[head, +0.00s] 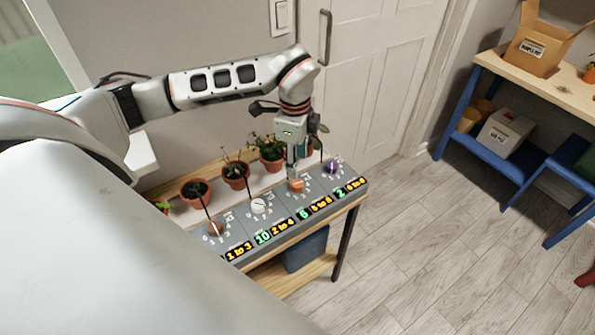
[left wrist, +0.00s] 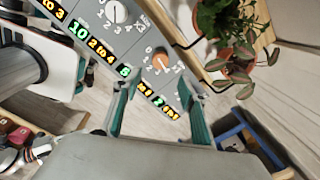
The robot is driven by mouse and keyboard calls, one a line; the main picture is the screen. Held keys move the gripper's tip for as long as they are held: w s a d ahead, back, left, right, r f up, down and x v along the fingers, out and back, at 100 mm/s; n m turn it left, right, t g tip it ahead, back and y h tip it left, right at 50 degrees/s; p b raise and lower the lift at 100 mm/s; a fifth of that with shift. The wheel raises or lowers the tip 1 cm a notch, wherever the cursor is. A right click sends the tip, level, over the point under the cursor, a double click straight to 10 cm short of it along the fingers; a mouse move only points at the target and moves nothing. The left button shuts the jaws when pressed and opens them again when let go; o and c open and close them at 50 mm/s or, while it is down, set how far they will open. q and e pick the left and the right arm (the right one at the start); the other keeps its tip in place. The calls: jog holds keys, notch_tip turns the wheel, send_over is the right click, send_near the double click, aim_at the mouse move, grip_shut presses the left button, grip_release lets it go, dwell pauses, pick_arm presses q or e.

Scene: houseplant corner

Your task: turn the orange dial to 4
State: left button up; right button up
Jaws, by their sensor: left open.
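The orange dial (head: 297,185) sits on the sloped grey panel (head: 236,224), second from the right in a row of dials. It shows larger in the left wrist view (left wrist: 158,62), with white digits around it and a pale mark on its top. I cannot tell which digit it points to. My left gripper (head: 292,171) points down right above the dial. Its two teal fingers stand apart in the left wrist view (left wrist: 160,95), with the dial beyond them and not gripped. My right gripper is not in view.
A white dial (head: 258,205) and a brownish dial (head: 215,228) sit to the left, a purple dial (head: 331,166) to the right. Lit number displays run along the front edge. Potted plants (head: 235,174) stand close behind the panel.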

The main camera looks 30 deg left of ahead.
pick_arm(q)
jog(key=shift+s+r, duration=0.15)
jog(key=shift+r, duration=1.3)
